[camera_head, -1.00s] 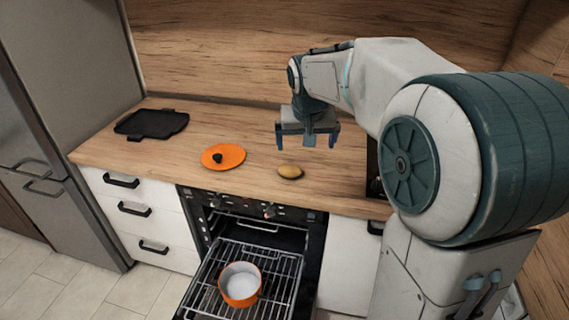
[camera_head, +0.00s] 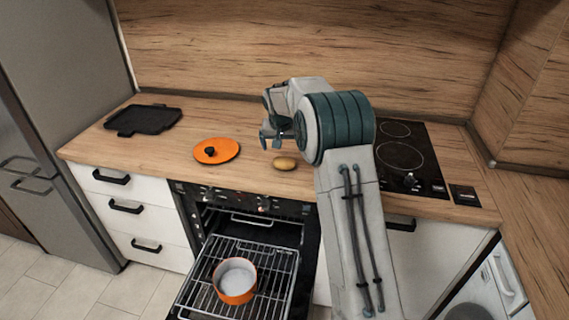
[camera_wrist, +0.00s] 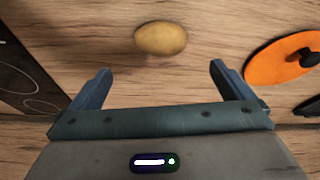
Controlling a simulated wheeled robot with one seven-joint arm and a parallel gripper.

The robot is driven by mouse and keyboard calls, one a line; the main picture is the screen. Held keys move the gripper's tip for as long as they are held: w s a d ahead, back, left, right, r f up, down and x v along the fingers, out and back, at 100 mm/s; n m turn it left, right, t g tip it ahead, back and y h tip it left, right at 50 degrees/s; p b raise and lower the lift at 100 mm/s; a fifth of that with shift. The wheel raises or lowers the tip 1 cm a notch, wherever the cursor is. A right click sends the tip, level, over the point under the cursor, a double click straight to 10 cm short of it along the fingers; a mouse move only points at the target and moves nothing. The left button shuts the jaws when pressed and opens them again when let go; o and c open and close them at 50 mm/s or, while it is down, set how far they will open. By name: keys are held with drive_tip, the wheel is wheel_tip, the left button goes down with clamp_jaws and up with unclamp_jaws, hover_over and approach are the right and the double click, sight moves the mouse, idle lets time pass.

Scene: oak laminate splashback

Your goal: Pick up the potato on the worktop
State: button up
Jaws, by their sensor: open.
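The potato (camera_head: 284,163) is a small yellow-brown oval lying on the wooden worktop (camera_head: 255,187) near its front edge. My gripper (camera_head: 270,141) is above the worktop, close to the potato in the head view; my arm hides part of it. In the wrist view the potato (camera_wrist: 161,39) lies beyond the fingertips, roughly centred between the two fingers. My gripper (camera_wrist: 160,78) is open there, with nothing between its fingers.
An orange lid (camera_head: 216,151) lies left of the potato. A black tray (camera_head: 143,119) is at the far left, and a black hob (camera_head: 405,158) at the right. Below, the oven is open with its rack (camera_head: 270,262) out, holding an orange pot (camera_head: 235,281).

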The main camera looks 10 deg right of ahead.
sight(284, 160)
drive_tip(key=x, duration=0.4)
drive_tip(key=shift+f+p, duration=0.2)
drive_tip(key=shift+p, duration=0.15)
drive_tip(key=shift+s+a+p+x, duration=0.15)
drive_tip(key=shift+p+x, duration=0.4)
drive_tip(key=shift+x, duration=0.8)
drive_tip(key=shift+s+a+p+x, duration=0.1)
drive_tip(key=shift+s+p+x, duration=0.3)
drive_tip(key=shift+x, duration=0.95)
drive_tip(key=shift+w+f, duration=0.15)
drive_tip(key=shift+f, duration=0.05)
drive_tip(key=c, duration=1.1)
